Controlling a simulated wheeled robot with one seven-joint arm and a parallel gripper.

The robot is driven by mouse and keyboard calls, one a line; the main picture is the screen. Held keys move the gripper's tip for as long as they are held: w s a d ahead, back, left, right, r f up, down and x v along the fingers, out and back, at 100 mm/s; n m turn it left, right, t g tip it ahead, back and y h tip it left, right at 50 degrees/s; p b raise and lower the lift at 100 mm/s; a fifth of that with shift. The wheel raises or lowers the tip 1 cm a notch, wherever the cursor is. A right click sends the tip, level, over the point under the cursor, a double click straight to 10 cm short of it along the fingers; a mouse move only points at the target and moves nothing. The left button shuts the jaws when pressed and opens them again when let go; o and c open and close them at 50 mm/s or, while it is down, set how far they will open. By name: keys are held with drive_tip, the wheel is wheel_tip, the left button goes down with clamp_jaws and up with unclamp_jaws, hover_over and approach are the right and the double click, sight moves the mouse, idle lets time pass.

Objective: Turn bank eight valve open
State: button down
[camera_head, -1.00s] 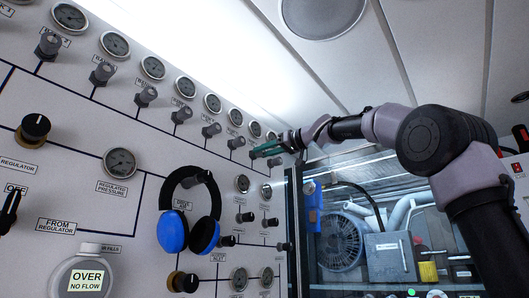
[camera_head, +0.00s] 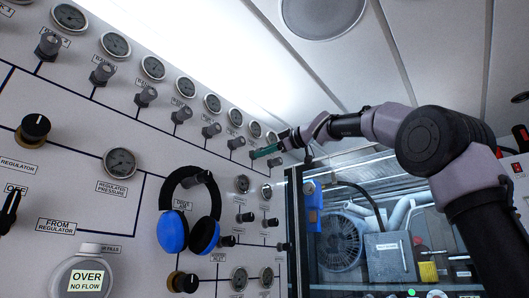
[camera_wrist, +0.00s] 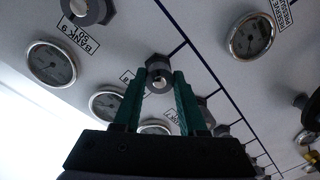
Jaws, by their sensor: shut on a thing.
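My gripper (camera_head: 257,153) has green fingers and reaches the far end of the upper valve row on the panel. In the wrist view its fingers are shut on the sides of a dark grey valve knob (camera_wrist: 160,73). The label by this knob is mostly hidden by the left finger. The neighbouring knob (camera_wrist: 88,10) has a label (camera_wrist: 80,37) that reads BANK 9, so the held one appears to be the bank eight valve. In the head view the held knob is hidden behind my fingers.
Several round gauges (camera_head: 153,67) and grey valve knobs (camera_head: 146,96) line the panel. Blue and black headphones (camera_head: 189,212) hang below them. A window frame (camera_head: 295,230) stands right of the panel. A gauge (camera_wrist: 252,37) sits right of the held knob.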

drive_tip(key=shift+n, duration=0.5)
drive_tip(key=shift+c, duration=2.4)
unclamp_jaws()
drive_tip(key=v, duration=1)
drive_tip(key=shift+s+d, duration=0.25)
drive_tip(key=shift+d, duration=0.05)
